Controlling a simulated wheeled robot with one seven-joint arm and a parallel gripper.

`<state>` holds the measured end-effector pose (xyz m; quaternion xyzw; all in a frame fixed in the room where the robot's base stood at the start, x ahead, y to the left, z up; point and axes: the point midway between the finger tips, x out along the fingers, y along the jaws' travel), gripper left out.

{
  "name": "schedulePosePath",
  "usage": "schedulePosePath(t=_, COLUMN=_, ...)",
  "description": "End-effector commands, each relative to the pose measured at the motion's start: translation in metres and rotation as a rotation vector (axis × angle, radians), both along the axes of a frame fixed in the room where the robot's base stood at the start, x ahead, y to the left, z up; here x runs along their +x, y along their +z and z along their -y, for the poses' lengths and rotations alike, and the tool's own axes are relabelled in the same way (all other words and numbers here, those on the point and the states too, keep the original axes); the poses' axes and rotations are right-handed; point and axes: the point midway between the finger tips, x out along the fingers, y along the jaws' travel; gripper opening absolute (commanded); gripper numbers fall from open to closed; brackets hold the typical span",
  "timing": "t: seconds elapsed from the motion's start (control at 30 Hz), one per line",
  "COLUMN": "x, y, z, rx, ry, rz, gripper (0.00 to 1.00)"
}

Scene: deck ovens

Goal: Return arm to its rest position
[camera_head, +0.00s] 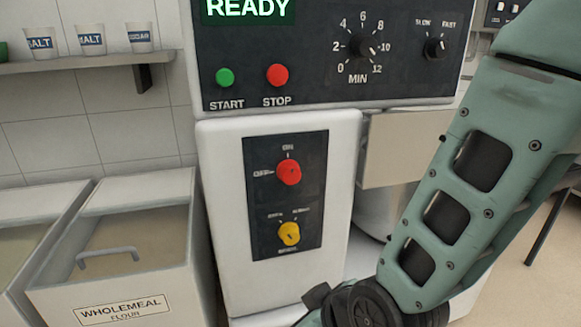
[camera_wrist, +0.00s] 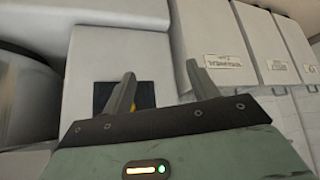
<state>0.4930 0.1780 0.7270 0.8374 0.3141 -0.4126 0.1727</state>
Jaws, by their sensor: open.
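My arm (camera_head: 455,200) is green with dark oval cut-outs and comes down from the upper right in the head view; its gripper end is out of frame or hidden at the bottom. In the wrist view my gripper (camera_wrist: 162,84) has its two grey fingers spread apart, with nothing between them. Beyond the fingers is the white machine body (camera_wrist: 145,60), with a dark panel (camera_wrist: 103,95) partly hidden behind the left finger.
The white machine (camera_head: 220,200) has a control panel (camera_head: 320,85) reading READY and a lower panel with red (camera_head: 289,172) and yellow (camera_head: 289,234) knobs. Flour bins (camera_head: 130,250) stand at left, below a shelf (camera_head: 90,62) with cups. Floor shows at right.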

Motion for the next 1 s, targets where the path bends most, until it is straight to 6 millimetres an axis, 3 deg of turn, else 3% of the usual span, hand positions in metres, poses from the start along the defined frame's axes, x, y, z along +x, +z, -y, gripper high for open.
schedulePosePath(t=0.3, x=-0.059, y=0.052, z=0.05, rx=-0.125, ry=0.012, rz=-0.34, gripper=0.59)
schedulePosePath(t=0.63, x=-0.103, y=0.09, z=0.119, rx=-0.347, ry=-0.064, rz=-0.507, gripper=0.59)
schedulePosePath(t=1.0, x=-0.103, y=0.18, z=0.116, rx=-0.343, ry=-0.059, rz=-0.511, gripper=0.59)
